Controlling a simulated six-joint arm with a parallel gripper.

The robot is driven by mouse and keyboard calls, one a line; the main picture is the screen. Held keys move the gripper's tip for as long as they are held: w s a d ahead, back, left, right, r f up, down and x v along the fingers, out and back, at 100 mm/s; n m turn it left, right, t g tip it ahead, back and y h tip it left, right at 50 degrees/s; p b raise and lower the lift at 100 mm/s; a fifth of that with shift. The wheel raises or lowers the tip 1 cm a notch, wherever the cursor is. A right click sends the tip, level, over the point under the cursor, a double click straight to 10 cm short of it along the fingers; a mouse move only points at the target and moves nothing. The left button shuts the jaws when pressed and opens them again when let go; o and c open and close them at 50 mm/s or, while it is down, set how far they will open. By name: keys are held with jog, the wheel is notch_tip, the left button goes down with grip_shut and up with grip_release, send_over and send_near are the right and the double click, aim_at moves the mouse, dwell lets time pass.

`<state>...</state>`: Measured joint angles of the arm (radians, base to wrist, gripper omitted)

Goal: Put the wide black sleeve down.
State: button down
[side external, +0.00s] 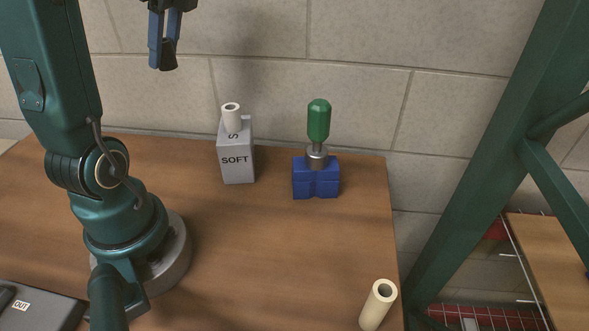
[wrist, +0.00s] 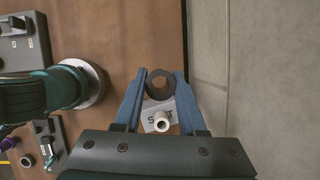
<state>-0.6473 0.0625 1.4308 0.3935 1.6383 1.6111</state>
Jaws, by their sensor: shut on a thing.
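The wide black sleeve (wrist: 160,72) is a short dark ring between the fingertips of my gripper (wrist: 161,84) in the wrist view, and the table shows through its hole. My gripper is shut on it. In the side external view my gripper (side external: 165,48) is at the top left, high above the table, with the dark sleeve (side external: 169,58) between its blue fingers. It is well clear of the table and the blocks. Part of the sleeve is hidden by the fingers.
A grey block marked SOFT (side external: 237,165) bears a white tube (side external: 232,118). A cream tube (side external: 377,306) stands at the front right. The middle of the wooden table (side external: 270,250) is clear. A wall stands behind.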

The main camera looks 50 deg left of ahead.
jog(key=w+d+n+g+h, duration=0.1)
jog(key=w+d+n+h, duration=0.15)
jog(key=d+n, duration=0.75)
jog(key=w+d+n+g+h, duration=0.1)
jog(key=w+d+n+h, duration=0.2)
jog(key=d, duration=1.3)
notch_tip(320, 180, down, 10)
jog(key=s+n, duration=0.1)
jog(key=s+d+f, duration=0.1)
jog(key=d+f, duration=0.1)
jog(key=d, duration=0.1)
jog(key=s+d+f, duration=0.1)
jog(key=d+f, duration=0.2)
jog(key=d, duration=0.1)
jog(key=s+d+f, duration=0.2)
jog(key=d, duration=0.1)
jog(key=shift+d+f, duration=0.15)
jog(key=shift+d, duration=0.1)
jog(key=shift+s+d+f+t, duration=0.1)
jog(key=shift+d+f+t, duration=0.1)
jog(key=shift+t, duration=0.1)
jog(key=shift+f, duration=1.95)
